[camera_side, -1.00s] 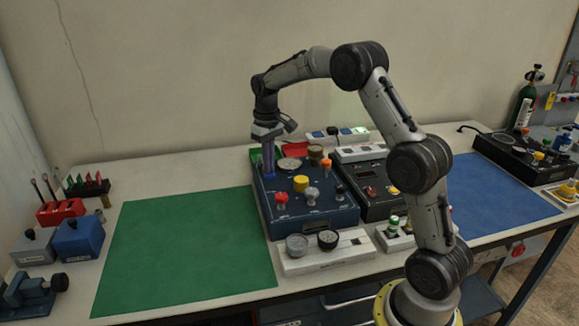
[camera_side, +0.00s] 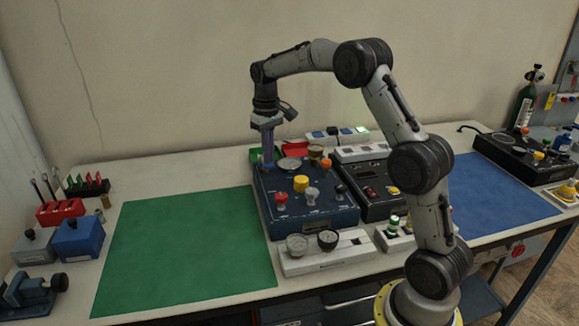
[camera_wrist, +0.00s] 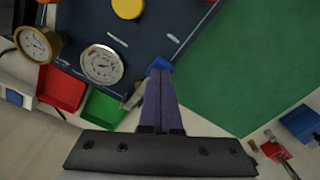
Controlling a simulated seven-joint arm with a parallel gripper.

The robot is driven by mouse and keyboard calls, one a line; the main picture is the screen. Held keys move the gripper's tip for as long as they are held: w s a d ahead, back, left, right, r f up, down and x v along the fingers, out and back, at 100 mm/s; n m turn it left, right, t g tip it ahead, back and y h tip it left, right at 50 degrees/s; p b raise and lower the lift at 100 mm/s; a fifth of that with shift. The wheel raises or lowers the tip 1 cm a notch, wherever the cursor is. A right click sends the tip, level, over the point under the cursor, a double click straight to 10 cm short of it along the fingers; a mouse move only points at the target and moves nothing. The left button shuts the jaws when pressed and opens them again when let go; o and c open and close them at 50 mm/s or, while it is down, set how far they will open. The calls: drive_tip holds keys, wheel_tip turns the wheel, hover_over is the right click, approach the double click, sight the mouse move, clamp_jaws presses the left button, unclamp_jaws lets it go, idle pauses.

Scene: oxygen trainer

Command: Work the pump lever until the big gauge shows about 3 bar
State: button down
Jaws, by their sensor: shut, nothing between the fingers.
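The panel (camera_side: 335,213) is a dark blue box on the table. The big round gauge (camera_wrist: 102,66) has a white face in a silver rim; it lies flat on the panel and also shows in the side view (camera_side: 289,164). Its reading is too small to tell. A short grey lever-like part (camera_wrist: 134,97) shows just left of my fingers in the wrist view, beside a bright blue piece (camera_wrist: 159,65) at their tips. My gripper (camera_side: 268,158) is shut and empty, pointing down over the panel's back left corner. Whether it touches the lever I cannot tell.
A brass-rimmed gauge (camera_wrist: 36,44), a red tray (camera_wrist: 61,88) and a green tray (camera_wrist: 104,108) are close to my fingers. A yellow knob (camera_side: 301,183) and red knob (camera_side: 281,198) stand on the panel. The green mat (camera_side: 185,250) is clear.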

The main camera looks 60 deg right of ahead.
idle(0.6)
drive_tip(key=shift+f, duration=1.9)
drive_tip(key=shift+r, duration=1.9)
drive_tip(key=shift+f, duration=1.9)
drive_tip(key=shift+r, duration=1.9)
drive_tip(key=shift+f, duration=0.1)
